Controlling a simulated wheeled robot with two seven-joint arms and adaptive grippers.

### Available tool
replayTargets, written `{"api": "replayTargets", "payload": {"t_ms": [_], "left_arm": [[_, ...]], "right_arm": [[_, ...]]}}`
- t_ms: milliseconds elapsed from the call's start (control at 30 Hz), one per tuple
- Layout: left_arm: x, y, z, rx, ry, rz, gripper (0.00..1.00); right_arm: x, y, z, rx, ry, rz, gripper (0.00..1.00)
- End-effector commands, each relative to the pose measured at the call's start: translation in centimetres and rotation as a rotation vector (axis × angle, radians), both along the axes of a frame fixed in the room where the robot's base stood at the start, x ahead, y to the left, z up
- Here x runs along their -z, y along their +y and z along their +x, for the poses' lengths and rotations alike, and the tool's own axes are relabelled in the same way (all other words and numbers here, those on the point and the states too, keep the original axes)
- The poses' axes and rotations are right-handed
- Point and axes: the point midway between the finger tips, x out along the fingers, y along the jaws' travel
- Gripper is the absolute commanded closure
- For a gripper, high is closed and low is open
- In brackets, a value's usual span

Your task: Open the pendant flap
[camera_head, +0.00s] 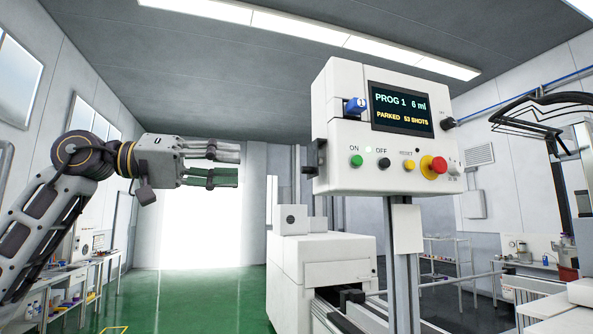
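The pendant (385,178) is a white box on a grey post, with a lit screen (402,109) reading "PROG 1 6 ml, PARKED 53 SHOTS". Below the screen are a green button, a black button, a yellow button and a red knob (433,165). Left of the screen a blue piece (355,106) sticks out beside a pale raised part. I cannot tell for sure which part is the flap, or its state. My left gripper (238,165) is left of the pendant, apart from it, its fingers pointing right with an empty gap between them. My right gripper is not seen.
A black bracket (313,158) juts from the pendant's left side. A white machine housing (315,262) stands below and behind it. A black curved frame (541,108) is at the right. Benches line the left wall. Green floor (195,300) is open in the middle.

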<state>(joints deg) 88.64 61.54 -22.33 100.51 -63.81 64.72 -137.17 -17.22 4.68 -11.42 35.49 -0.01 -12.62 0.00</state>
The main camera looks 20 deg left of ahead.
Motion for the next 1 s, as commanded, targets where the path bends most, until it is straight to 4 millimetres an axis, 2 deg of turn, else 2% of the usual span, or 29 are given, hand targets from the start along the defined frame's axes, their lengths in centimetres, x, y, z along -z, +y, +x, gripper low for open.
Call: {"api": "replayTargets", "payload": {"t_ms": [367, 1000], "left_arm": [[-0.1, -1.3, 0.9, 0.001, 0.002, -0.001, 0.65], [-0.2, -8.1, 5.3, 0.001, 0.002, -0.001, 0.65]], "right_arm": [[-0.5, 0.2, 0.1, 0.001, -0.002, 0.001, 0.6], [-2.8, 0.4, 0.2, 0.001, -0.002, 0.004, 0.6]]}}
